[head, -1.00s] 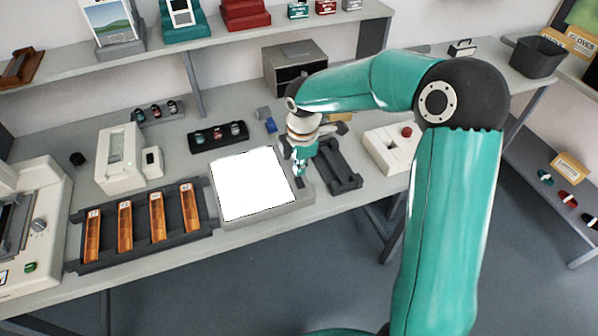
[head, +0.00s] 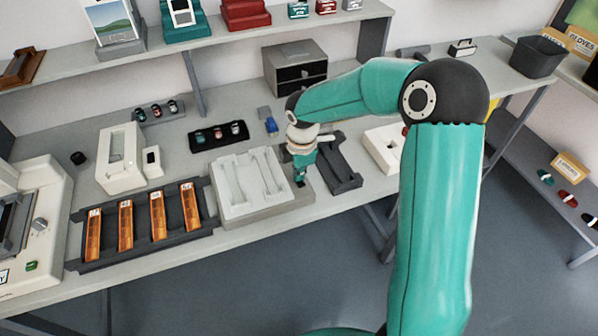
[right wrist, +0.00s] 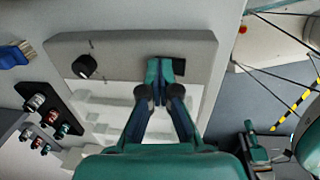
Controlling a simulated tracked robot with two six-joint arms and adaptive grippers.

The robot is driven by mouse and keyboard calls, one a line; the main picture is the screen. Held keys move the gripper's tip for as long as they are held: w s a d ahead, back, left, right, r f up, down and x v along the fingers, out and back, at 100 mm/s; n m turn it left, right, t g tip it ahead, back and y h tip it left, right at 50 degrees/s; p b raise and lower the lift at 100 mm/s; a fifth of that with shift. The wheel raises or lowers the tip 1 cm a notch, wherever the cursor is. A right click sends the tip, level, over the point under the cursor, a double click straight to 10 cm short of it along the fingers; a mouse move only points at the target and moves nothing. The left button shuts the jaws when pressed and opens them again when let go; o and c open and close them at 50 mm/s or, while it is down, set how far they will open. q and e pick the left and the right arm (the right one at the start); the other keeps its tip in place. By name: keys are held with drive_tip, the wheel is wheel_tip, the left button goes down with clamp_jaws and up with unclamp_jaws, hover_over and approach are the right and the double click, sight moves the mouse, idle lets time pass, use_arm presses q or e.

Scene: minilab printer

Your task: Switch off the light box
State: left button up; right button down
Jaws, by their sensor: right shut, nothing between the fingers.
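The light box (head: 233,209) stands on the bench in the middle of the head view, and its top panel is unlit, pale grey-white. It also shows in the right wrist view (right wrist: 115,47), with a black round knob (right wrist: 85,66) on its grey border. My right gripper (head: 300,181) is at the right border of the light box. In the right wrist view its fingertips (right wrist: 164,72) are together and empty, over a dark switch spot on the border that they largely hide. Whether they touch it I cannot tell. My left gripper is not in view.
A rack with orange film strips (head: 140,223) lies left of the light box. A dark tray (head: 338,164) lies close on its right. Small bottles in a black holder (head: 217,136) stand behind it. A white box (head: 381,146) stands further right.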

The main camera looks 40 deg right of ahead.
sight(301, 185)
drive_tip(key=shift+s+a+f, duration=0.1)
drive_tip(key=shift+s+f, duration=0.1)
drive_tip(key=shift+s+a, duration=0.1)
drive_tip(key=shift+s, duration=0.3)
drive_tip(key=shift+s+a, duration=0.1)
drive_tip(key=shift+s, duration=0.15)
drive_tip(key=shift+r, duration=0.15)
wheel_tip(301, 185, up, 4)
drive_tip(key=p, duration=0.3)
drive_tip(key=shift+a+r, duration=0.1)
drive_tip(key=shift+r, duration=0.1)
wheel_tip(301, 185, up, 10)
drive_tip(key=s, duration=0.1)
drive_tip(key=shift+s+a+f+b, duration=0.15)
drive_tip(key=shift+f+b, duration=0.1)
drive_tip(key=shift+b, duration=0.2)
drive_tip(key=shift+f, duration=0.1)
